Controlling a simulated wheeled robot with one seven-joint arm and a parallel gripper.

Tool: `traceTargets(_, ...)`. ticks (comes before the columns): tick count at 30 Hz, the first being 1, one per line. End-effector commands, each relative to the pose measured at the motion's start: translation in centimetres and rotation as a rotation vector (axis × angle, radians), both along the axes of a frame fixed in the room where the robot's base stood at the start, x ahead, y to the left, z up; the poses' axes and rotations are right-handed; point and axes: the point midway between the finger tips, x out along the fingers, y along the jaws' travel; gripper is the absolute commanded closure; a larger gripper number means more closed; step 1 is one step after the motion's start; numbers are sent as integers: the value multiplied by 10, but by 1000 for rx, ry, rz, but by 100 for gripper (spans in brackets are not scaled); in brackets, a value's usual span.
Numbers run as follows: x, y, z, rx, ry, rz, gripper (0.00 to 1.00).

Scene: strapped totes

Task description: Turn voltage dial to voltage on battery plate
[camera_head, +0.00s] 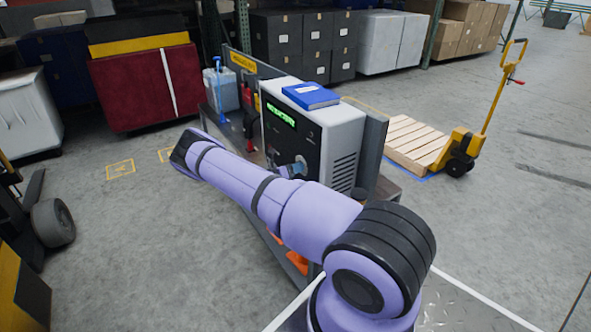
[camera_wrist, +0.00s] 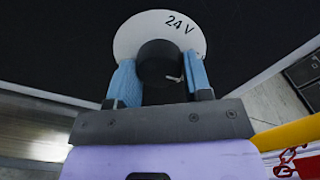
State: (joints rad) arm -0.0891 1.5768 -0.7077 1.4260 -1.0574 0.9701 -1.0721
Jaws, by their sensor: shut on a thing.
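The voltage dial is a black round knob (camera_wrist: 158,60) on a white disc (camera_wrist: 128,38) in the wrist view. The disc reads "24 V" at its upper right. A small white mark shows at the knob's lower right side. My gripper (camera_wrist: 159,82) has its blue fingers on both sides of the knob, shut on it. In the head view the charger (camera_head: 335,135) is a grey box with a dark front and a lit green display (camera_head: 281,115), too small to read. My gripper (camera_head: 292,170) is at its lower front, partly hidden by my arm. I cannot make out a battery plate.
A blue book (camera_head: 311,95) lies on the charger. A pale grey-blue box (camera_head: 222,90) stands farther back on the bench. A pallet (camera_head: 415,142) and a yellow pallet jack (camera_head: 463,145) are at the right. The floor at the left is mostly open.

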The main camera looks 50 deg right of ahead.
Motion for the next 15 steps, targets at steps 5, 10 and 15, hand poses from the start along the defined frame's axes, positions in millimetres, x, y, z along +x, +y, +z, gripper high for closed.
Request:
traceTargets(5, 0, 0, 1, 34, 142, 0, 78)
traceTargets(10, 0, 0, 1, 61, 251, -1, 78)
traceTargets(15, 0, 0, 1, 77, 327, 0, 78)
